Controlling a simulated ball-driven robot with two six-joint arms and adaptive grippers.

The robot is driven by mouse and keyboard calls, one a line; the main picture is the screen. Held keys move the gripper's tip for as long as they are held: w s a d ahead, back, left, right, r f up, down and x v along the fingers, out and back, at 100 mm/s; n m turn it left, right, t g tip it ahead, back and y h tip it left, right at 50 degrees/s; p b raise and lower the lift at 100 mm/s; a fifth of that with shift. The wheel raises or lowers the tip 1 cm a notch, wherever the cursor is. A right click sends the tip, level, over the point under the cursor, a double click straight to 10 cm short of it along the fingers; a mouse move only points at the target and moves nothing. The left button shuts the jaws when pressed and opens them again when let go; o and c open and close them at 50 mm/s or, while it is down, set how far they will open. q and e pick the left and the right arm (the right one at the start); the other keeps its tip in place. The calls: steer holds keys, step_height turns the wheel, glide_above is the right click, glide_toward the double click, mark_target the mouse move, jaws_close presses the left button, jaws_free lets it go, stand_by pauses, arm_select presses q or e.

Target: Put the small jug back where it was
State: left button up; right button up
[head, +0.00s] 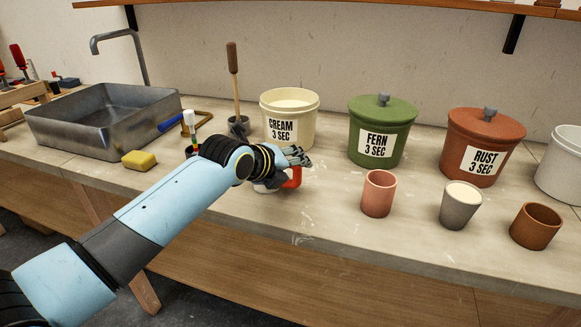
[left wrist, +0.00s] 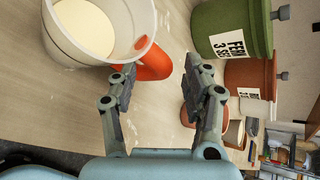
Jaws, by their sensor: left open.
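The small jug is white with an orange-red handle. In the head view its body (head: 268,187) stands on the bench, mostly hidden behind my left wrist and gripper, and its handle (head: 294,178) shows at the right. My left gripper (head: 297,157) is over the handle side. In the left wrist view the jug (left wrist: 62,40) is at the upper left with pale cream liquid inside. Its handle (left wrist: 152,66) reaches into the space by the tips of my open left gripper (left wrist: 167,82). I cannot tell whether a finger touches it. My right gripper is not in view.
Behind are the cream bucket (head: 290,124), green fern bucket (head: 382,135) and rust bucket (head: 483,148). A pink cup (head: 378,194), grey cup (head: 460,207) and brown cup (head: 536,227) stand at the right. A metal sink (head: 75,132) and yellow sponge (head: 139,160) are at the left.

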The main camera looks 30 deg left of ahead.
arm_select(q)
steer(key=shift+r, duration=0.2)
steer(key=v, duration=1.2)
steer(key=shift+f, duration=0.1)
